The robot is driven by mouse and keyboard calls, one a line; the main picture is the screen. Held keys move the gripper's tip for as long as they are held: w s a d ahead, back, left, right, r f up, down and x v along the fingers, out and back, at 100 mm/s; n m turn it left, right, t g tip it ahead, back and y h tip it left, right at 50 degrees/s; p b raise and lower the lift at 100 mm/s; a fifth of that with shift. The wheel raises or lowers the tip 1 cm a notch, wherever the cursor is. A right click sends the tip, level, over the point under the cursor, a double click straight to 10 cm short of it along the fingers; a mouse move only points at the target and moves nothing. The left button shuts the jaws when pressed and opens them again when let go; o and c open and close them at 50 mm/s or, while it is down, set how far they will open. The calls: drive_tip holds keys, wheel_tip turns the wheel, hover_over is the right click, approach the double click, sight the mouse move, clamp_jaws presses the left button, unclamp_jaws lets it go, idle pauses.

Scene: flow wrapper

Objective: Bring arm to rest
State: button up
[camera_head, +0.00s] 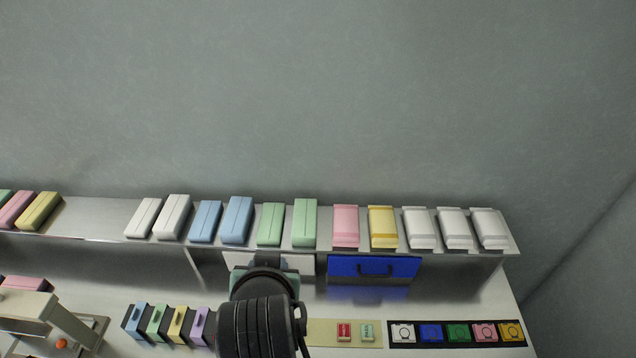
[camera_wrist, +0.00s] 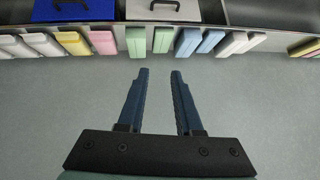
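My gripper (camera_wrist: 159,76) shows in the wrist view with its two dark blue fingers apart and nothing between them. Beyond the fingertips is plain grey-green surface, and the shelf with its packs lies along the top of that view. In the head view my arm rises at the bottom middle, in front of the shelf, and covers part of the bench and a pale panel; the fingers are hidden there. The gripper looks clear of the packs in the wrist view.
A metal shelf (camera_head: 96,218) carries several coloured packs. Below it are a blue drawer (camera_head: 345,267), red and green buttons (camera_head: 344,331), a row of coloured squares (camera_head: 457,333) and coloured handled blocks (camera_head: 158,322). A machine (camera_head: 60,320) stands at left. The wall above is bare.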

drive_tip(key=w+d+r+t, duration=0.1)
drive_tip(key=r+t, duration=0.2)
drive_tip(key=r, duration=0.6)
drive_tip(key=w+d+r+t+b, duration=0.15)
drive_tip(key=r+t, duration=0.25)
drive_tip(key=r, duration=0.4)
drive_tip(key=w+d+r+t+p, duration=0.1)
drive_tip(key=w+d+r+t, duration=0.15)
drive_tip(key=r, duration=0.65)
drive_tip(key=s+d+r+t, duration=0.1)
drive_tip(key=s+r+t, duration=0.3)
drive_tip(key=r, duration=0.6)
drive_tip(key=s+d+r+t+h+b, duration=0.1)
drive_tip(key=s+d+r+t, duration=0.1)
drive_tip(key=s+r+t, duration=0.3)
drive_tip(key=s+r, duration=0.3)
drive_tip(key=r, duration=0.2)
drive_tip(key=shift+r, duration=0.25)
drive_tip(key=shift+a+f, duration=0.1)
